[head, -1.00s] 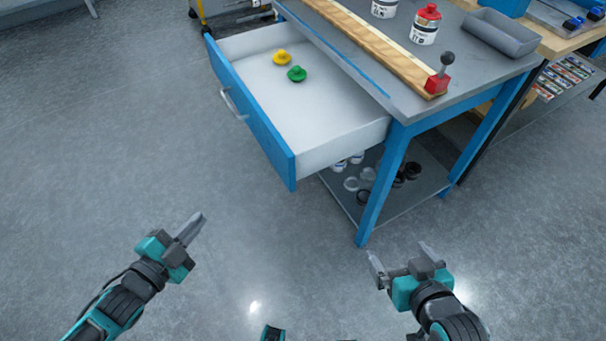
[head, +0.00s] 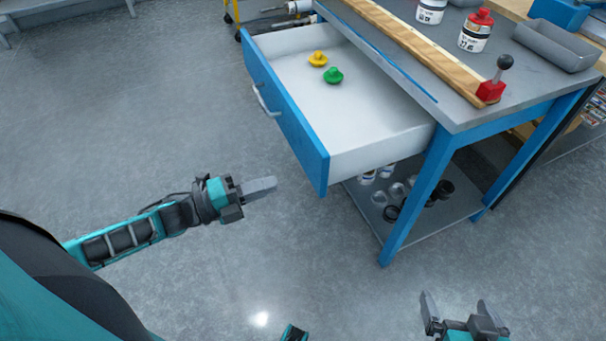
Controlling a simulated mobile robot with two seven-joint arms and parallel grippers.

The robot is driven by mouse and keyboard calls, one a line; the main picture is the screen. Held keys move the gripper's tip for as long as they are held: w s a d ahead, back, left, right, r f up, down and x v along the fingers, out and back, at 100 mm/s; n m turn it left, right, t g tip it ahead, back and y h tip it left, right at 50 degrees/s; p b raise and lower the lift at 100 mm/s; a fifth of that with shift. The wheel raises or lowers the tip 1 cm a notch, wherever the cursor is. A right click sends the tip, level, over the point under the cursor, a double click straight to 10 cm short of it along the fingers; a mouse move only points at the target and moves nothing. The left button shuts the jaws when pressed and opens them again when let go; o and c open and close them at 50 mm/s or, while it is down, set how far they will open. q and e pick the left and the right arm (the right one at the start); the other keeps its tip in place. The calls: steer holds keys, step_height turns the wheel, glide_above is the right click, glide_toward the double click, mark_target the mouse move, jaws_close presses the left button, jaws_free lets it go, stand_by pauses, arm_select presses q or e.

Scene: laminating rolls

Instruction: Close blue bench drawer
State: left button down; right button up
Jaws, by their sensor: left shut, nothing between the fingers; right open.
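The blue bench drawer (head: 287,123) is pulled out to the left of the bench (head: 472,118) in the head view. It has a blue front, a silver handle (head: 264,101) and a white inside. A yellow knob-like piece (head: 318,59) and a green one (head: 333,76) lie in it. My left gripper (head: 274,184) is shut and empty, pointing right, below and left of the drawer front and apart from it. My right gripper (head: 457,302) is open and empty at the bottom right, near the bench's front leg.
The bench top holds a wooden strip (head: 420,45), a red lever with a dark ball (head: 492,90), cans (head: 476,30) and a grey tray (head: 556,46). A lower shelf (head: 425,212) carries jars and rings. The floor left of the drawer is clear.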

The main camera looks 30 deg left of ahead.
mark_target(315, 170)
arm_select(q)
steer(key=x, duration=0.8)
steer(key=shift+w+d+b, duration=0.1)
steer(key=shift+w+b, duration=0.05)
steer(key=shift+b, duration=0.25)
arm_select(e)
steer(key=shift+s+f, duration=0.1)
steer(key=shift+f, duration=0.5)
arm_select(q)
steer(key=shift+w, duration=0.1)
